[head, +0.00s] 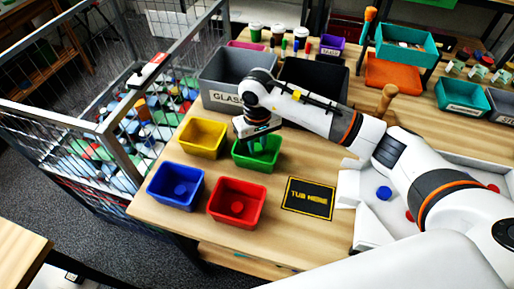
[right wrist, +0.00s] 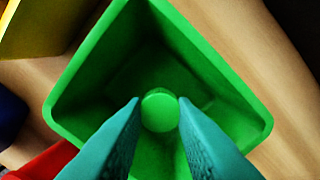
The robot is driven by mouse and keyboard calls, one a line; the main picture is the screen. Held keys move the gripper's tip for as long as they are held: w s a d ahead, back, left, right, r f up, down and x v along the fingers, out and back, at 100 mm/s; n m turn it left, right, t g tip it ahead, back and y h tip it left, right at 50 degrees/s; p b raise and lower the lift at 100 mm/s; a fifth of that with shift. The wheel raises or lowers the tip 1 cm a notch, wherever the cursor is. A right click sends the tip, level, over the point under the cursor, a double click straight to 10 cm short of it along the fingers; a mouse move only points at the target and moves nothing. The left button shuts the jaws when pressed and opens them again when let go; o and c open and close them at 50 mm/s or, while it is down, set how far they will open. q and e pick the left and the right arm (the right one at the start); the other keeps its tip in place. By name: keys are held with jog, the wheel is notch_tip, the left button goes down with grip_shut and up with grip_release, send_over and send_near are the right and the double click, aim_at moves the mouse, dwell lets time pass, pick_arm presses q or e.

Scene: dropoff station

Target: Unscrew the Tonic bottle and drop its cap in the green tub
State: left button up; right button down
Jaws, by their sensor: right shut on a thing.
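The green tub (head: 250,163) stands on the wooden table among other coloured tubs, and it fills the right wrist view (right wrist: 215,75). My right gripper (head: 258,146) is over the green tub, fingers pointing down into it. In the right wrist view its teal fingertips (right wrist: 159,104) are shut on a small round green cap (right wrist: 160,114), which shows against the tub's inside. I cannot tell how far the cap is above the tub floor. I cannot pick out the Tonic bottle in these views. My left gripper is not in view.
Yellow (head: 202,137), blue (head: 175,186) and red (head: 237,203) tubs stand close by. A grey GLASS bin (head: 228,101) is behind. A black "TUB HERE" mat (head: 308,198) lies bare at right. A wire cage (head: 120,110) borders the table's left.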

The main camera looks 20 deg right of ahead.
aim_at(257, 148)
notch_tip(257, 148, down, 3)
jog(key=shift+f+p, duration=0.15)
jog(key=shift+p, duration=0.2)
jog(key=shift+f, duration=0.2)
jog(key=c, duration=1.2)
grip_release()
jog(key=shift+r, duration=0.1)
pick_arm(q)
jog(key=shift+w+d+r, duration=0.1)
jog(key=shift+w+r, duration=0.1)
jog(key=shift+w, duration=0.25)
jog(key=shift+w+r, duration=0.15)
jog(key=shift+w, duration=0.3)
